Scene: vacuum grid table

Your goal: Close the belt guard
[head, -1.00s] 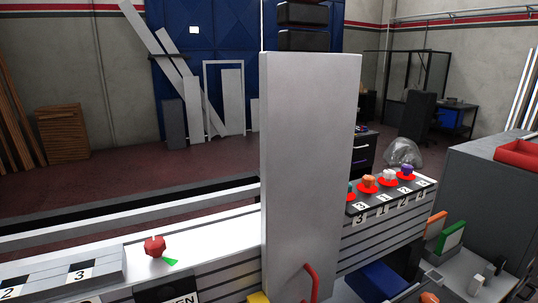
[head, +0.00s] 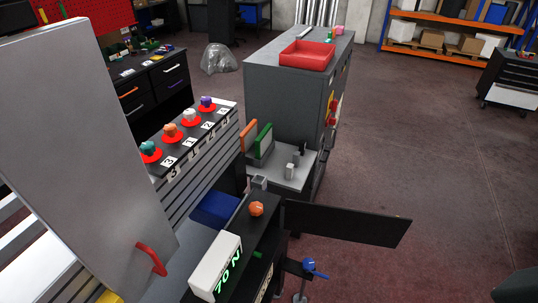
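A tall flat grey panel (head: 85,150) with a red handle (head: 151,259) near its lower right corner stands raised at the left of the head view. It looks like the belt guard, standing up from the machine bed. Its lower left end is cut off by the frame. The handle is free, with nothing holding it. Neither of my grippers shows in the head view.
Colored knobs on red discs (head: 171,131) line a dark strip beside the panel. A white display box (head: 215,266) and an orange knob (head: 257,209) sit to the right. A black flap (head: 346,223) juts right. A grey cabinet (head: 283,95) stands behind; open floor (head: 450,170) lies right.

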